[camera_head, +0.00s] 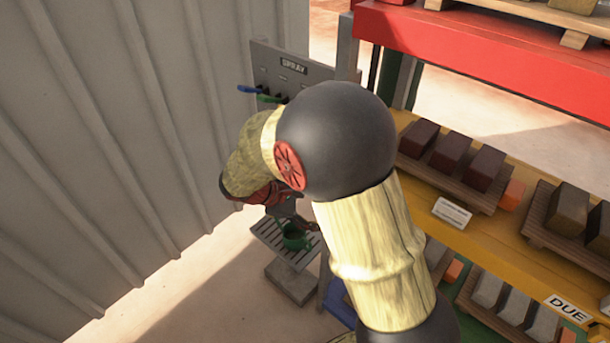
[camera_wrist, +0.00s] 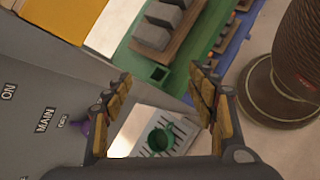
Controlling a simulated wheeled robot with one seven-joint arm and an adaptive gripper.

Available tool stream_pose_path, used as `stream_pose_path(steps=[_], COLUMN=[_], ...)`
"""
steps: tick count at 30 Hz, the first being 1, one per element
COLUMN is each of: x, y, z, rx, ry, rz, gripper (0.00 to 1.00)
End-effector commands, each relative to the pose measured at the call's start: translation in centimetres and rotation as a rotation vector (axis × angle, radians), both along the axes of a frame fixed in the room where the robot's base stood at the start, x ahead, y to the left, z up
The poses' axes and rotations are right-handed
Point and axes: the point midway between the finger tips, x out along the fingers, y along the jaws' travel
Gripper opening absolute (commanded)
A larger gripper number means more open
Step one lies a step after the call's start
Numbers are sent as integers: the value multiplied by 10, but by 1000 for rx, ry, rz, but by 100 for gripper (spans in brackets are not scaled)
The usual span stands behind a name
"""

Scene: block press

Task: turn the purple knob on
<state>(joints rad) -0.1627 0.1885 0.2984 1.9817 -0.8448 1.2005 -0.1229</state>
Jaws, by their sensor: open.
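The purple knob (camera_wrist: 85,128) shows at the lower left of the wrist view, on a grey panel (camera_wrist: 35,105) marked "ON" and "MAIN". It sits just left of my gripper's left finger and is partly covered by it. My gripper (camera_wrist: 162,75) is open, with nothing between its fingers. It is beside the knob, not around it; whether the finger touches it I cannot tell. In the head view the panel (camera_head: 325,75) stands against the corrugated wall, and my arm hides the knob.
A green cup (camera_head: 294,238) stands on a slatted stand (camera_head: 270,236) below my gripper. A blue lever (camera_head: 248,89) and a green lever (camera_head: 268,99) stick out from the panel. A shelf (camera_head: 520,220) with block trays is at right. A brown ribbed cylinder (camera_wrist: 300,60) is in the wrist view.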

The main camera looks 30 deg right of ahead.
Motion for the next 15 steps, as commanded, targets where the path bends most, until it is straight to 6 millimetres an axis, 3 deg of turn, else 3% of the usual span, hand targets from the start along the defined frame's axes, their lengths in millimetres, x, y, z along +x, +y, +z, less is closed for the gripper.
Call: stream_pose_path(steps=[9,15], x=[86,148], y=[-20,-13], z=[-54,-79], rx=[-352,-597], ry=[297,425], rz=[335,558], gripper=[57,57])
